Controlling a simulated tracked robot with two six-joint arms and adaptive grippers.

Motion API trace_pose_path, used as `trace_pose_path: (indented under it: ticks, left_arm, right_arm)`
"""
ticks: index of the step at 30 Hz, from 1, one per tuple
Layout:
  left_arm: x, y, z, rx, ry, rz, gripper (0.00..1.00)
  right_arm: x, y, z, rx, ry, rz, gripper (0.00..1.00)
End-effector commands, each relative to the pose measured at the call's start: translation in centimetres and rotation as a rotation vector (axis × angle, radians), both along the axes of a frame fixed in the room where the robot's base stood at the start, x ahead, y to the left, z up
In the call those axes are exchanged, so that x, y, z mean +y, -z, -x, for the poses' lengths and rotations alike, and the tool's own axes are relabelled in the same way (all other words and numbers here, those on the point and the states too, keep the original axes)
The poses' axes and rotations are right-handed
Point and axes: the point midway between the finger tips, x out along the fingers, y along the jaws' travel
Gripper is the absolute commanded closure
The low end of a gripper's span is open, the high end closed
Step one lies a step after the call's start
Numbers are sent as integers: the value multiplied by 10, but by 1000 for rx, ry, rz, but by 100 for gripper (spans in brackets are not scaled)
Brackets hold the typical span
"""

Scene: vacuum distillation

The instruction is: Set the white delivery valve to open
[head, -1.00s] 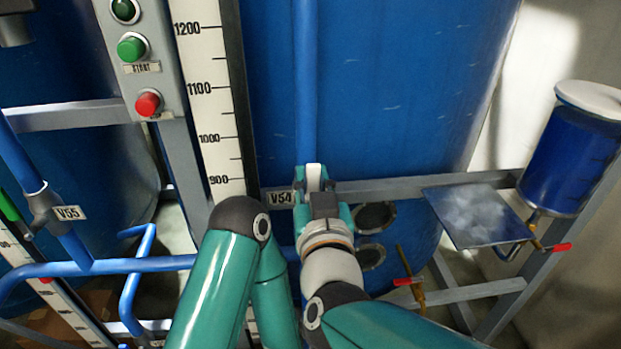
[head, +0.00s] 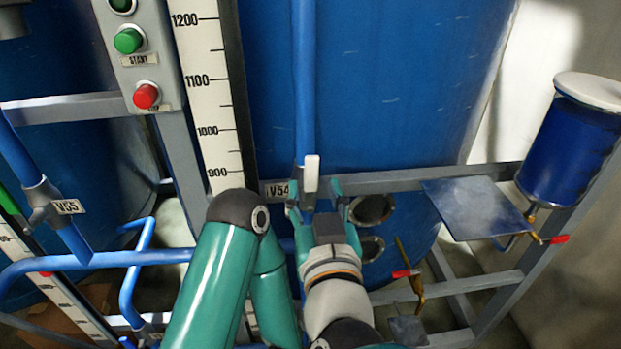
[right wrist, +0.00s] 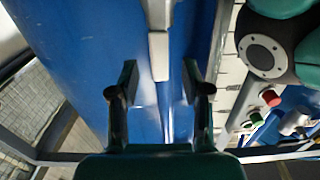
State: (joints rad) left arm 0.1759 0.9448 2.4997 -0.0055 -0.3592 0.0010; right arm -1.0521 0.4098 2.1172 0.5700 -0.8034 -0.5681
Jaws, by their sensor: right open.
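The white valve handle (head: 311,174) stands at the lower part of the vertical blue pipe, beside the V54 label. It looks roughly in line with the pipe. My right gripper (head: 317,204) is open just below and in front of the handle, with a finger to each side and nothing held. In the right wrist view the white handle (right wrist: 159,56) lies beyond and between the spread fingertips of the right gripper (right wrist: 160,92), apart from them. The valve body is mostly hidden by the gripper. My left gripper is not in view.
A grey frame rail (head: 405,180) runs beside the valve, in front of a large blue tank (head: 400,80). A white scale (head: 203,95) and a button panel (head: 135,55) stand left. Valve V55 (head: 42,200) is at far left, a square plate (head: 475,207) at right.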

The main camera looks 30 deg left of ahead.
Motion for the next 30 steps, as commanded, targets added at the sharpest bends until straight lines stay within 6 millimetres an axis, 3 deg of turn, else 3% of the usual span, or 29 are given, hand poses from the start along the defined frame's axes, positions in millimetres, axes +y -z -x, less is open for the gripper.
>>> trace_pose_path:
  ticks: [7, 23, 26, 30]
  left_arm:
    - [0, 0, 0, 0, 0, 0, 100]
    - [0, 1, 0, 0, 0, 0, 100]
    - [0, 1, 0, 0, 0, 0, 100]
    - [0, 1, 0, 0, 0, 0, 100]
  right_arm:
    - [-16, 1, 21, 1, -1, 1, 52]
    - [-18, 1, 20, 2, 2, 1, 52]
    - [-25, 4, 11, 10, 24, 2, 52]
    - [-51, 27, -27, 53, 106, 21, 52]
